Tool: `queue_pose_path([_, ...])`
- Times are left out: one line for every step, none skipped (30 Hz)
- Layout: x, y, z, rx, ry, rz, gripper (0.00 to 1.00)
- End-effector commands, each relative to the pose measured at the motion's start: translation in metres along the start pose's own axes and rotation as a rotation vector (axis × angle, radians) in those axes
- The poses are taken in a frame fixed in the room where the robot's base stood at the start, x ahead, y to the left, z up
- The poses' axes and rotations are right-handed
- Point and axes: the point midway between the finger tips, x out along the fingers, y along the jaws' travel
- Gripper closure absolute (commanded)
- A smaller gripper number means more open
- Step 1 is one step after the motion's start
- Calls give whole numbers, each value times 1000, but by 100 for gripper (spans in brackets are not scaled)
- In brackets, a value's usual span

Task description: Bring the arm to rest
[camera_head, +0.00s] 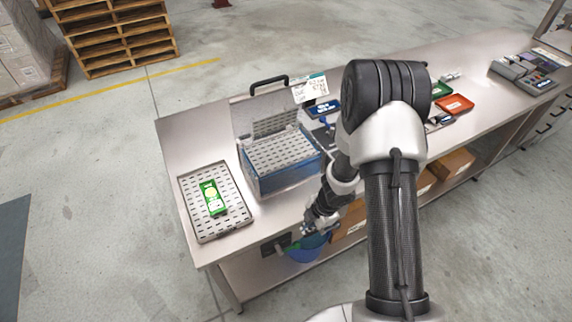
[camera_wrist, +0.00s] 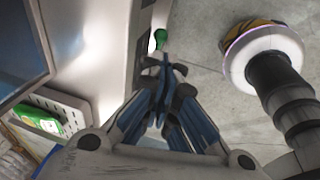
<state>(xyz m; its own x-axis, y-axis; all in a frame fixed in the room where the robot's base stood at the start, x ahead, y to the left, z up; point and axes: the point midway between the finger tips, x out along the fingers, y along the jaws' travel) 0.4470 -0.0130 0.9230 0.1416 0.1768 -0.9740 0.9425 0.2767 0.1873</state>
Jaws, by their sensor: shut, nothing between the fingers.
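My arm reaches down in front of the bench (camera_head: 178,150). My gripper (camera_head: 308,232) hangs low by the bench's front edge, partly hidden by my own wrist in the head view. In the wrist view my gripper (camera_wrist: 165,68) has its fingers together, with nothing seen between them. A small green thing (camera_wrist: 160,38) shows just beyond the fingertips, apart or touching I cannot tell. A rounded blue object (camera_head: 306,252) is right below the gripper in the head view.
A perforated tray (camera_head: 236,216) with a green box (camera_head: 213,198) lies at the bench's left end. A blue case (camera_head: 285,178) with a raised lid stands beside it. A red tray (camera_head: 454,104) lies further right.

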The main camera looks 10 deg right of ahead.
Motion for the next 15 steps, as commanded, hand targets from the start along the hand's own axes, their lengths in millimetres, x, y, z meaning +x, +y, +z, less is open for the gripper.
queue_pose_path([1, 0, 0, 0, 0, 0, 100])
queue_pose_path([1, 0, 0, 0, 0, 0, 100])
queue_pose_path([1, 0, 0, 0, 0, 0, 100])
queue_pose_path([0, 0, 1, 2, -2, 2, 100])
queue_pose_path([-1, 2, 2, 6, -7, 6, 100])
queue_pose_path([-5, 6, 4, 17, -19, 15, 100])
queue_pose_path([-9, 10, 7, 30, -34, 25, 100])
queue_pose_path([-16, 16, 11, 49, -54, 41, 100])
queue_pose_path([-27, 24, 17, 83, -86, 66, 100])
queue_pose_path([-38, 32, 22, 115, -115, 88, 100])
queue_pose_path([-50, 38, 28, 152, -147, 113, 100])
queue_pose_path([-70, 48, 36, 210, -191, 150, 100])
queue_pose_path([-85, 53, 41, 259, -224, 179, 100])
queue_pose_path([-101, 58, 46, 312, -256, 208, 100])
queue_pose_path([-123, 62, 52, 382, -295, 245, 100])
